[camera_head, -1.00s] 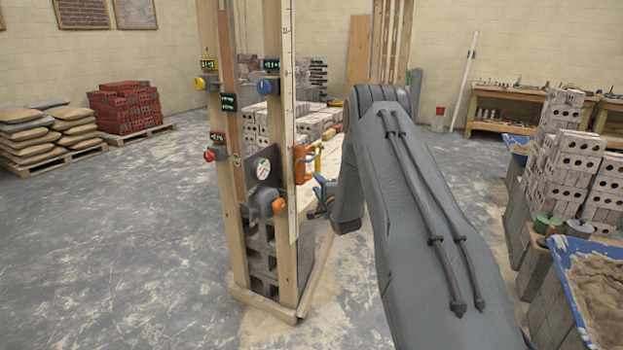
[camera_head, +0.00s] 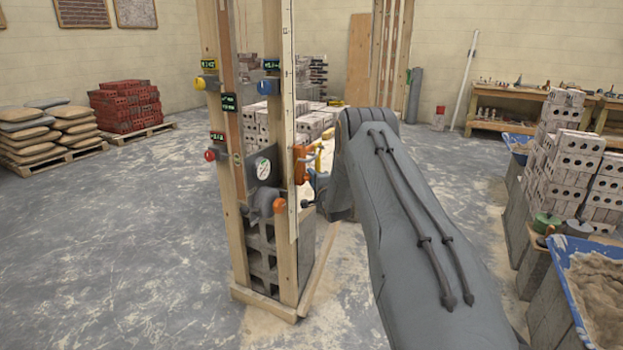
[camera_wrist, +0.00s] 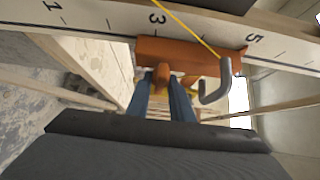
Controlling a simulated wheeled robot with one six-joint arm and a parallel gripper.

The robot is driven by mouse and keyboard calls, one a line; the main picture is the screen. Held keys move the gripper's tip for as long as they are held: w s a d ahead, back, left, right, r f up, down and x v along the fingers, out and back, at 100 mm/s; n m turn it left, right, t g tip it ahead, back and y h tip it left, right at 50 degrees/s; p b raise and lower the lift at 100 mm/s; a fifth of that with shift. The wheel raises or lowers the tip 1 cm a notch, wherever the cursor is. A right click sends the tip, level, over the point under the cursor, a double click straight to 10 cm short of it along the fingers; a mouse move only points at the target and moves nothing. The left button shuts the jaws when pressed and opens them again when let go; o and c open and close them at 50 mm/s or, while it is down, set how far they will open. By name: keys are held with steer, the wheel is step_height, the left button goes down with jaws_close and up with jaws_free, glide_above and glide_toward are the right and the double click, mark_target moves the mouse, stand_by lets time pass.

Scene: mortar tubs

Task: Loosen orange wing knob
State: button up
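An orange clamp (camera_wrist: 185,56) sits on the pale numbered scale board (camera_wrist: 100,30) in the wrist view, with a bent grey hook at its right. A small orange knob (camera_wrist: 162,76) sticks out from its underside. My gripper (camera_wrist: 162,80) has its two blue fingers on either side of this knob. Whether they press on it cannot be made out. In the head view, the orange clamp (camera_head: 302,164) is on the right post and my gripper (camera_head: 319,180) is just right of it, partly hidden by my arm. A rounder orange knob (camera_head: 279,205) is lower, by the gauge.
The wooden frame (camera_head: 236,180) also carries a yellow knob (camera_head: 199,83), a blue knob (camera_head: 264,87), a red knob (camera_head: 210,155) and a round dial (camera_head: 263,168). Grey blocks (camera_head: 262,250) stand inside it. A taut yellow line (camera_wrist: 188,28) crosses near the clamp.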

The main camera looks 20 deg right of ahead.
jaws_close()
